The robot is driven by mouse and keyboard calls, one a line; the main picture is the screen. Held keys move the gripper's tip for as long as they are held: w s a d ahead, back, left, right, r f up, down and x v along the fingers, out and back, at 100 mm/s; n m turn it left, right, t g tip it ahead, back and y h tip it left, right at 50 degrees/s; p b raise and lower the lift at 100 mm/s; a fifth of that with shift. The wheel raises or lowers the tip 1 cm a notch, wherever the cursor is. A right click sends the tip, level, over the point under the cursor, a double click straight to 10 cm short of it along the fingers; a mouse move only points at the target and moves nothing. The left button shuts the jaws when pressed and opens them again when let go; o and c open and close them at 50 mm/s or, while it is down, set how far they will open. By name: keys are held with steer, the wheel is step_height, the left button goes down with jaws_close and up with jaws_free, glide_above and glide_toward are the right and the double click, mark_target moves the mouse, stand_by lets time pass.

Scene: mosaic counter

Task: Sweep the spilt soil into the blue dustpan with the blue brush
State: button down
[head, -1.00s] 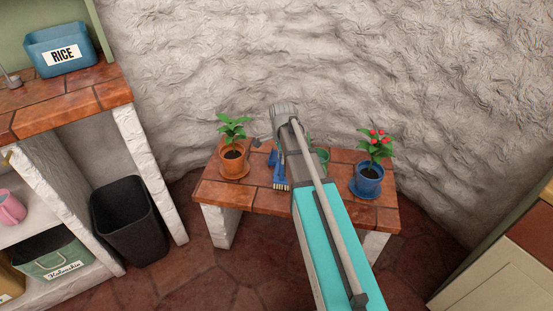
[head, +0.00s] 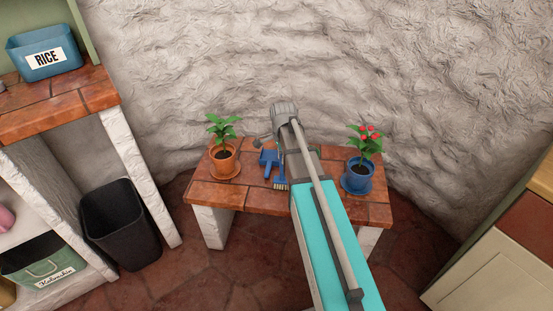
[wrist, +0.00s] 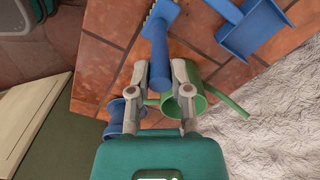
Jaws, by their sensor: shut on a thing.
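The blue brush (head: 281,180) is at the middle of the tiled bench, bristles toward the front. In the wrist view, my gripper (wrist: 159,68) is shut on the handle of the brush (wrist: 158,40), whose pale bristles show along its side. The blue dustpan (head: 268,159) lies on the bench just left of my arm. In the wrist view the dustpan (wrist: 252,32) is at the top right, apart from the brush. I cannot make out the spilt soil; my arm hides part of the bench top.
On the tiled bench (head: 215,192), an orange potted plant (head: 223,163) stands left and a blue potted plant (head: 357,179) right. A green can-like vessel (wrist: 192,104) is close beside my gripper in the wrist view. A rough wall (head: 210,60) rises behind.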

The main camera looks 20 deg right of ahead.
steer(key=shift+d, duration=0.1)
steer(key=shift+s+d, duration=0.4)
steer(key=shift+d, duration=0.35)
steer(key=shift+s+d, duration=0.4)
steer(key=shift+d, duration=0.35)
steer(key=shift+w+d, duration=0.3)
steer(key=shift+w, duration=0.4)
steer(key=shift+a, duration=0.1)
steer(key=shift+w+a, duration=0.4)
steer(key=shift+a, duration=0.35)
steer(key=shift+w+a, duration=0.4)
steer(key=shift+a, duration=0.4)
